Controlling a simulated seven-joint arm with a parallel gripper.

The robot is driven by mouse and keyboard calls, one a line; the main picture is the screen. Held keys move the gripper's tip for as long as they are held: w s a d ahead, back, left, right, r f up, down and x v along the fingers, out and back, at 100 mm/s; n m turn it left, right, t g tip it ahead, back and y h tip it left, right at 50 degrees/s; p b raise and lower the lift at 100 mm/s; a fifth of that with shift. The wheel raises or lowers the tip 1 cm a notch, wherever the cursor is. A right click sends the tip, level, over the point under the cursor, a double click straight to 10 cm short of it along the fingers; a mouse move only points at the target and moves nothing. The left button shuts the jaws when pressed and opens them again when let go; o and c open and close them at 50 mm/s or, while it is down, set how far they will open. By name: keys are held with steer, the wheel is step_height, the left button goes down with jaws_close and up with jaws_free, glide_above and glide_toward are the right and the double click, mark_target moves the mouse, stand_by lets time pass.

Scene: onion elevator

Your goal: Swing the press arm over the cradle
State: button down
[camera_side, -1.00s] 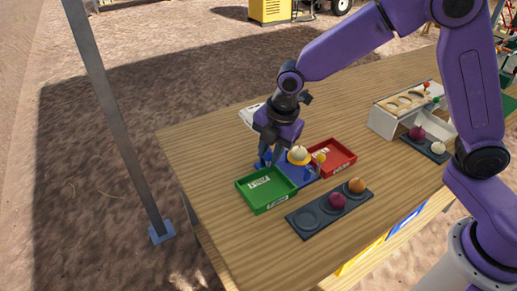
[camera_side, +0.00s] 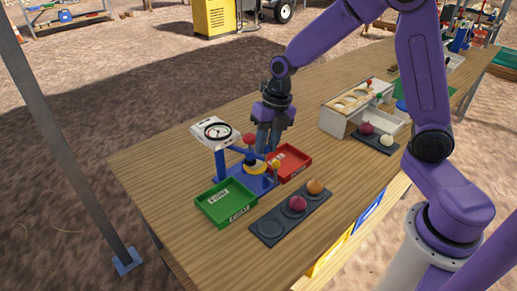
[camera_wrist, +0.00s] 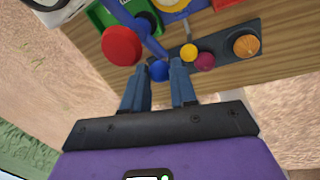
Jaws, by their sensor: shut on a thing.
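The blue press stand (camera_side: 221,165) has a white gauge (camera_side: 218,131) on its post. Its blue press arm (camera_side: 238,153) reaches out from the post and carries a red knob (camera_side: 249,139). In the side view it crosses above the cradle holding a yellow onion (camera_side: 257,168); exact alignment is hard to tell. My gripper (camera_side: 266,150) is at the arm's far end. In the wrist view, my gripper (camera_wrist: 162,75) is shut on the arm's blue ball handle (camera_wrist: 160,70), with the red knob (camera_wrist: 122,45) to the left.
A green tray (camera_side: 226,221) and a red tray (camera_side: 309,160) flank the press. A dark rack (camera_side: 268,230) with two onions lies in front. A white sorting box (camera_side: 337,126) and another rack stand at right. A small yellow ball (camera_side: 275,163) tops a lever beside the onion.

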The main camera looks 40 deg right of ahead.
steer(key=shift+w+d+n, duration=0.4)
steer(key=shift+d+n, duration=0.25)
steer(key=shift+d, duration=0.1)
steer(key=shift+w+d+n, duration=0.35)
steer(key=shift+d+n, duration=0.3)
steer(key=shift+d, duration=0.1)
steer(key=c, duration=0.9)
jaws_free()
steer(key=d+r, duration=0.1)
steer(key=r, duration=0.4)
steer(key=d+r, duration=0.1)
steer(key=r, duration=0.5)
steer(key=d+r, duration=0.1)
steer(key=r, duration=0.5)
steer(key=shift+s+d, duration=0.1)
steer(key=shift+d, duration=0.05)
